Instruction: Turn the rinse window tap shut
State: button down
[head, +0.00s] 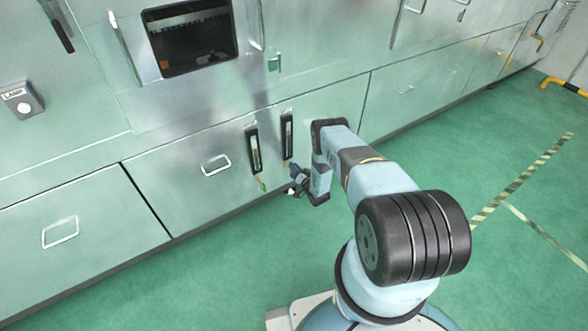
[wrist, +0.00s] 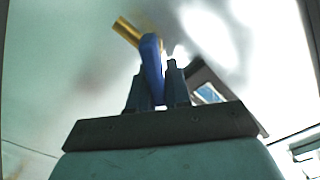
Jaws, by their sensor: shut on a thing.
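My gripper (head: 296,181) is at the low front of the metal cabinet, below the right one of two upright sight windows (head: 287,136). In the wrist view my gripper (wrist: 158,88) is shut on a blue tap lever (wrist: 151,62), which stands between its two fingers. A brass pipe stub (wrist: 126,31) shows just behind the lever's top, slanting to the upper left. A second tap with a yellow-green lever (head: 262,184) hangs below the left sight window (head: 254,150). I cannot read any label naming the rinse window. My arm and fingers hide part of the held tap.
The cabinet front has a drawer handle (head: 216,165) to the left and a dark opening (head: 191,36) above. A lamp switch box (head: 22,100) is at far left. The green floor (head: 215,275) in front is clear. A yellow-black barrier (head: 562,85) stands far right.

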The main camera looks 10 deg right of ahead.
jog(key=shift+w+d+f+m, duration=0.1)
jog(key=shift+d+f+m, duration=0.15)
jog(key=shift+m, duration=1.3)
jog(key=shift+s+d+f+m, duration=0.1)
jog(key=shift+d+f+m, duration=0.2)
jog(key=shift+m, duration=1.2)
jog(key=shift+w+d+f+m, duration=0.1)
jog(key=shift+f+m, duration=0.25)
jog(key=shift+m, duration=1.2)
jog(key=c, duration=1.2)
grip_release()
jog(key=shift+o, duration=0.2)
jog(key=shift+a, duration=0.1)
jog(key=v, duration=1.3)
jog(key=shift+s, duration=0.3)
